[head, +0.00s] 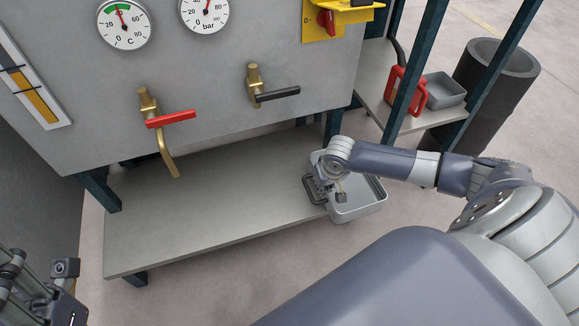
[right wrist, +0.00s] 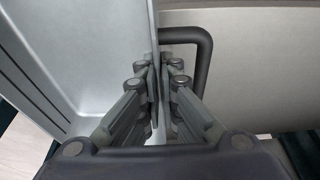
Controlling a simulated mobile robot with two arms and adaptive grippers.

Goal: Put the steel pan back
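The steel pan (head: 362,208) is a shallow grey rectangular tray with a dark loop handle (head: 314,192). It is at the right end of the low grey shelf (head: 215,195), extending past its edge; I cannot tell whether it touches the shelf. My right gripper (head: 326,186) is at the pan's handle side. In the right wrist view, its fingers (right wrist: 158,78) are closed on the pan's thin wall (right wrist: 155,35), beside the dark handle (right wrist: 205,60). My left gripper (head: 45,290) is at the lower left, cut off by the frame, away from the pan.
Above the shelf, a panel carries a red-handled valve (head: 170,119) with a bent brass spout (head: 166,150) and a black-handled valve (head: 276,95). A right-hand side shelf (head: 385,75) holds a red object (head: 405,90) and a grey tray (head: 445,90). A dark bin (head: 495,75) stands behind. The low shelf is otherwise clear.

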